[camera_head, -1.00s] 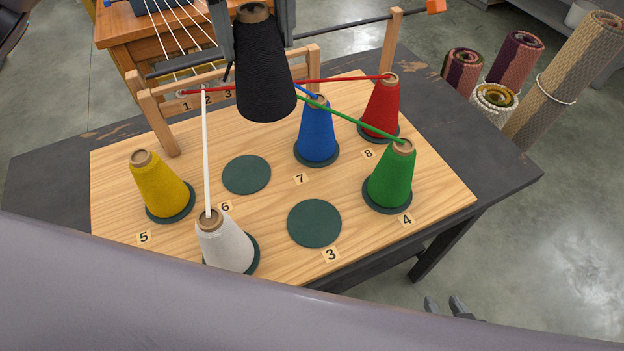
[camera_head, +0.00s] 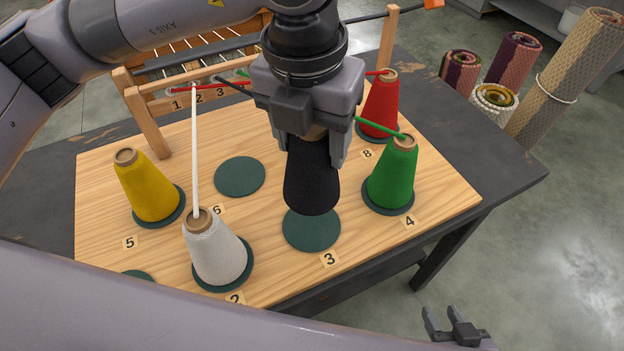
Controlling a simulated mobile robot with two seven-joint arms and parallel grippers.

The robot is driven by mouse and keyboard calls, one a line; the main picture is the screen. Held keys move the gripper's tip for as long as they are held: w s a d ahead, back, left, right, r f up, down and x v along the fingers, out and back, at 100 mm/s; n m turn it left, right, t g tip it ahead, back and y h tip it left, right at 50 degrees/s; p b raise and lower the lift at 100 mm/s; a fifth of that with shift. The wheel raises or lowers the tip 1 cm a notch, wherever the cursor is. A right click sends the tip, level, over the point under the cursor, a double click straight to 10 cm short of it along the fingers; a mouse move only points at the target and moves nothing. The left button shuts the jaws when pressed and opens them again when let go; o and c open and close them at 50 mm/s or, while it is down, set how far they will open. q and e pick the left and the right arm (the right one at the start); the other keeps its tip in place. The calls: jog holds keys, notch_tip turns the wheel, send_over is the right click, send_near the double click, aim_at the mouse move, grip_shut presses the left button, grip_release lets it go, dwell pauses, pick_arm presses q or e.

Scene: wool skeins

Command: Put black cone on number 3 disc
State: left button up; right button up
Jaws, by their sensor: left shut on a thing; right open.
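My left gripper (camera_head: 322,135) is shut on the top of the black cone (camera_head: 311,181) and holds it upright. The cone's lower end overlaps the far part of the number 3 disc (camera_head: 312,234) in the picture; I cannot tell how high above the disc it is. The number 3 label (camera_head: 330,259) lies in front of that dark green disc. A dark strand runs from the rack toward the gripper. My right gripper (camera_head: 447,321) is open and empty at the lower right, beyond the board.
Green cone (camera_head: 392,176) stands close on the right, red cone (camera_head: 381,107) behind it. White cone (camera_head: 216,250) and yellow cone (camera_head: 148,188) stand left. An empty disc (camera_head: 240,177) lies by label 6. The blue cone is hidden. Strands run to the wooden rack (camera_head: 142,115).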

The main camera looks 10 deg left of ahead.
aim_at(312, 184)
pick_arm(q)
notch_tip(312, 184, down, 8)
jog(key=shift+f, duration=0.2)
dwell(0.3)
jog(key=shift+f+b, duration=0.25)
jog(key=shift+b, duration=0.05)
jog(key=o, duration=1.5)
jog(key=shift+r, duration=0.1)
jog(key=shift+o, duration=0.2)
jog(key=shift+r, duration=0.1)
jog(key=r, duration=0.4)
jog(key=s+r, duration=0.1)
jog(key=r, duration=0.7)
jog(key=shift+s+a, duration=0.15)
jog(key=shift+s, duration=0.05)
